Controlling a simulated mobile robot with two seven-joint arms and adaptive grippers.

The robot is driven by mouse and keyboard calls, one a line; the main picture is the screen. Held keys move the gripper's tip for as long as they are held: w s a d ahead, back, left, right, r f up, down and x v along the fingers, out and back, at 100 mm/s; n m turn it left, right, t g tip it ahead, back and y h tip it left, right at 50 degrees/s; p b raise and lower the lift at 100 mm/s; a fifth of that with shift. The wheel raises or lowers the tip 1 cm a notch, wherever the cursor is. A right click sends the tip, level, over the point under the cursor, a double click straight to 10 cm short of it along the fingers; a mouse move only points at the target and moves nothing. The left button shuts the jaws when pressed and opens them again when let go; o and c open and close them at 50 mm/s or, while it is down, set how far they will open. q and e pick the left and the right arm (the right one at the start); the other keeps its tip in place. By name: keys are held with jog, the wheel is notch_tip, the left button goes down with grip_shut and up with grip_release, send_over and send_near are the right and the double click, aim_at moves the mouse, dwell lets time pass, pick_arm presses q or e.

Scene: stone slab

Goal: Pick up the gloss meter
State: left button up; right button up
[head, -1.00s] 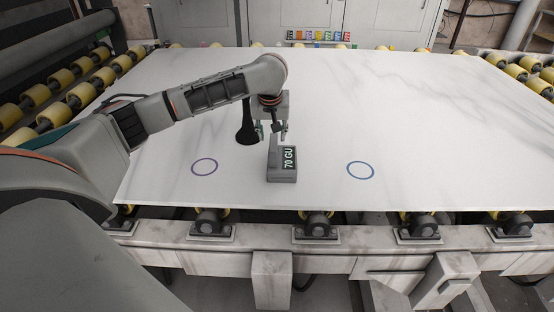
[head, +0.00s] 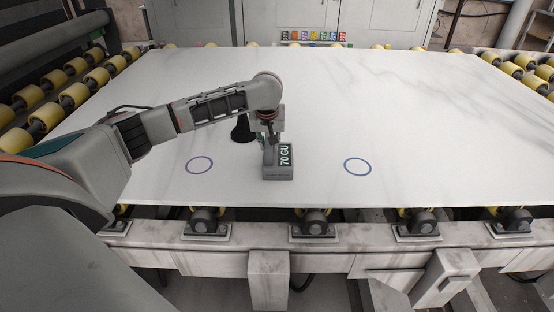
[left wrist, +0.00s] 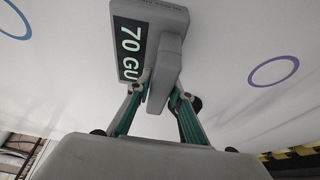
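The gloss meter (head: 279,172) is a grey block with a dark display reading "70 GU". My left gripper (head: 269,145) is down at the meter from behind. In the left wrist view, the green-sided fingers (left wrist: 160,92) lie on both sides of the grip and appear to touch it. Part of the contact is hidden. My right gripper is not in view.
A dark shape (head: 243,130) shows beside the gripper, partly behind my arm. Yellow rollers (head: 30,97) flank the slab. Its right half is clear.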

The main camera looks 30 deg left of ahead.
pick_arm(q)
grip_shut()
jog(key=shift+r, duration=0.1)
